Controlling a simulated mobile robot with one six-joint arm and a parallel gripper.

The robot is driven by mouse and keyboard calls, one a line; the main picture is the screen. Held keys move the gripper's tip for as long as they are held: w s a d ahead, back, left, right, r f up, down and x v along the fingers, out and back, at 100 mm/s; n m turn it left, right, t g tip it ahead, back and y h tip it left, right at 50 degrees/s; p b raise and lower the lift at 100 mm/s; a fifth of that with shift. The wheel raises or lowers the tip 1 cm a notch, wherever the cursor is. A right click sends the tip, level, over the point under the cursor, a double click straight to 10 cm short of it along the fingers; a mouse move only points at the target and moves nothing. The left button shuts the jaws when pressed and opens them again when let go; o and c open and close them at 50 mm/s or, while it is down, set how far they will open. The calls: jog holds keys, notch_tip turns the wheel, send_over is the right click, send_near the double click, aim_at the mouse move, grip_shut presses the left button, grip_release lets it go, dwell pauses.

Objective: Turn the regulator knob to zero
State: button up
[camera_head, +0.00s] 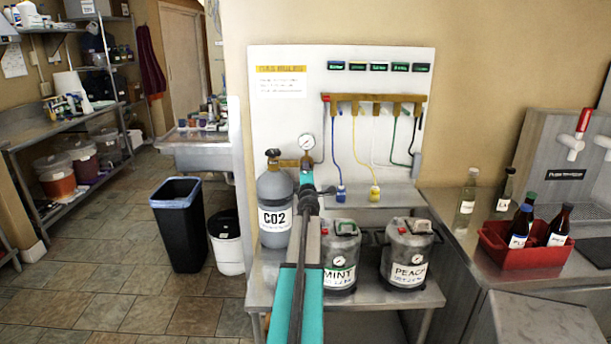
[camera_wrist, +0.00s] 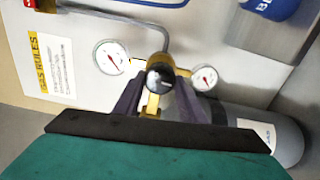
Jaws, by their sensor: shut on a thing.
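The regulator knob (camera_wrist: 160,76) is round and dark, on a brass regulator body (camera_wrist: 151,104) with two white dial gauges. The larger gauge (camera_wrist: 112,57) is on the left and the smaller gauge (camera_wrist: 204,79) on the right in the wrist view, each with a red needle; their numbers are too small to read. My gripper (camera_wrist: 160,88) is shut on the knob, one dark finger on each side. In the head view my gripper (camera_head: 307,182) reaches the regulator beside the grey CO2 cylinder (camera_head: 274,190), and my arm hides the knob.
A gas board (camera_head: 400,150) with coloured hoses is behind. A red crate (camera_head: 525,255) of bottles sits on the right counter. Bins (camera_head: 183,225) stand on the floor at left.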

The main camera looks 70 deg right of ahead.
jog(key=shift+s+d+r+n, duration=0.1)
jog(key=shift+s+d+n, duration=0.05)
jog(key=shift+s+n, duration=0.3)
jog(key=o, duration=1.1)
jog(key=shift+c, duration=0.2)
jog(key=shift+w, duration=0.2)
jog(key=shift+a, duration=0.2)
